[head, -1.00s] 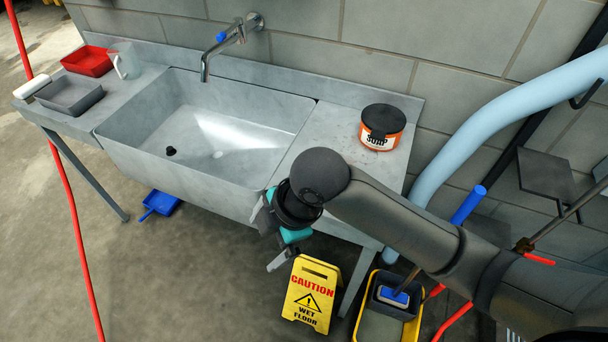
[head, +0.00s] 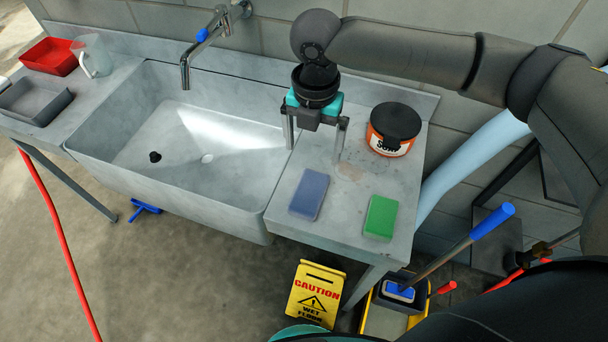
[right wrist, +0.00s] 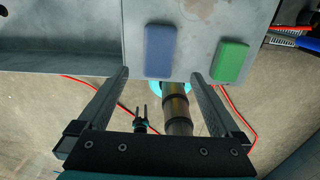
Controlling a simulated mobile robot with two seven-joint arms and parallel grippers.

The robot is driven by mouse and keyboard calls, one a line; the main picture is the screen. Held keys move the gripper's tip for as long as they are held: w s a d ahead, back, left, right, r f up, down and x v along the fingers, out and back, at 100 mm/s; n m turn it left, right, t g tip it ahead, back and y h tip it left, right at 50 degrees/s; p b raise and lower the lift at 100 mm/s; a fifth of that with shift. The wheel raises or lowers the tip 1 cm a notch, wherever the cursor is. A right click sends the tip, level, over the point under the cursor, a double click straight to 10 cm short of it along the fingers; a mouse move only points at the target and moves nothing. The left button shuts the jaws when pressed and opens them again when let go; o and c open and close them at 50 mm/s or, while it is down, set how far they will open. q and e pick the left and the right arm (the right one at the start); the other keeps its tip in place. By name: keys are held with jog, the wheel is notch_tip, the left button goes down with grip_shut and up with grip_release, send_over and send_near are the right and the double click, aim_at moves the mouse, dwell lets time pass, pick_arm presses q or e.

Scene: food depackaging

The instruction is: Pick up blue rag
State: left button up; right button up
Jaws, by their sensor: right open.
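The blue rag (head: 309,194) is a flat blue-grey rectangle lying on the right counter beside the sink. It also shows at the top of the right wrist view (right wrist: 160,51). My right gripper (head: 317,142) is open and empty above the counter, on the far side of the rag. In the right wrist view its fingers (right wrist: 160,75) point towards the counter edge, spread to either side of the rag and not touching it. I do not make out my left gripper in the head view.
A green rectangle (head: 381,217) lies right of the rag, also seen in the wrist view (right wrist: 230,61). A soap tub (head: 391,130) stands behind it. The sink basin (head: 105,147) is at left. A yellow caution sign (head: 316,293) and a bucket (head: 384,319) stand below the counter.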

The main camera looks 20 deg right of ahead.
send_over(309, 190)
jog(key=f, duration=0.7)
jog(key=shift+w+d, duration=0.1)
jog(key=shift+d, duration=0.25)
jog(key=shift+f, duration=1.5)
jog(key=f, duration=0.3)
jog(key=shift+a+f, duration=0.3)
jog(key=shift+a, duration=0.05)
jog(key=shift+f, duration=0.5)
pick_arm(q)
jog(key=shift+g, duration=0.4)
jog(key=s, duration=0.4)
jog(key=shift+s+a+f, duration=0.1)
jog(key=shift+s+f, duration=0.2)
jog(key=shift+f, duration=0.05)
pick_arm(e)
jog(key=c, duration=1.2)
jog(key=shift+c, duration=0.2)
jog(key=shift+r, duration=0.1)
pick_arm(q)
jog(key=shift+r+p, duration=0.4)
jog(key=shift+r, duration=0.25)
pick_arm(e)
notch_tip(309, 190, up, 20)
